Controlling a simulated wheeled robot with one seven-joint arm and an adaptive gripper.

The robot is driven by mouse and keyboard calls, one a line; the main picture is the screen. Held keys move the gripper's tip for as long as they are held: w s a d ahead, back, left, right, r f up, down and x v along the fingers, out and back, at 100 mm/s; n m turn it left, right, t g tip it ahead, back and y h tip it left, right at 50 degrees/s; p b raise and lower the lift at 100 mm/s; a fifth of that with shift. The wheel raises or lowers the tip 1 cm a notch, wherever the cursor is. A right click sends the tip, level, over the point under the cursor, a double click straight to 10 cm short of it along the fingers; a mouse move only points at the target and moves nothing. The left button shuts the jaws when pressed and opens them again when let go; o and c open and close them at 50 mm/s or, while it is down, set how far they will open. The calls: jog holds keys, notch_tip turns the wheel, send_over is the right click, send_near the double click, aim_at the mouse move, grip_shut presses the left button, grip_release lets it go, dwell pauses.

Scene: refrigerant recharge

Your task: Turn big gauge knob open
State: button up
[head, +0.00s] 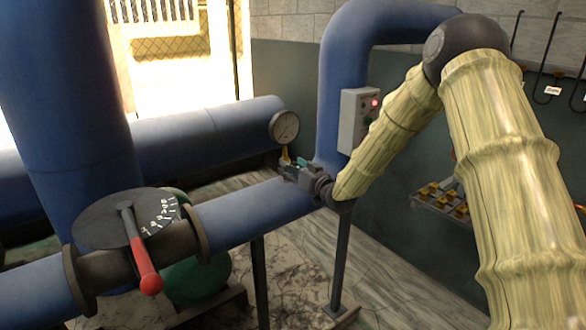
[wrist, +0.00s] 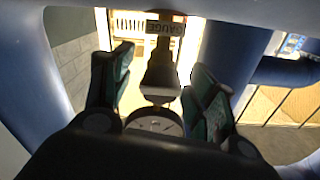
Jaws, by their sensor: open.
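In the head view the big gauge (head: 284,127) has a round pale dial and a brass-coloured stem (head: 285,155), standing by the blue pipe. My gripper (head: 294,168) is at the base of this stem, coming in from the right. In the wrist view my gripper (wrist: 159,70) is open, with one green-padded finger on each side. A dark fitting (wrist: 161,72) under a label reading GAUGE (wrist: 165,28) stands between the fingers, apart from both pads. I cannot tell the knob clearly from this fitting.
A valve with a red-handled lever (head: 143,262) and a dark marked dial sits on the pipe at front left. A grey box (head: 358,120) with a red light is on the upright blue pipe behind my arm. A rack with yellow fittings (head: 440,200) is at right.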

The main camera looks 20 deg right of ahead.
jog(key=shift+c, duration=0.2)
jog(key=c, duration=1)
jog(key=n+b, duration=0.3)
jog(key=shift+f+n, duration=0.15)
jog(key=shift+n, duration=0.15)
jog(key=n+b, duration=0.4)
jog(key=n, duration=0.1)
jog(key=n+b, duration=0.4)
jog(key=n, duration=0.1)
jog(key=shift+n+b, duration=0.35)
jog(key=shift+n, duration=0.05)
jog(key=shift+r+n+b, duration=0.2)
jog(key=shift+n+b, duration=1.2)
jog(key=shift+n, duration=0.3)
jog(key=shift+d, duration=0.1)
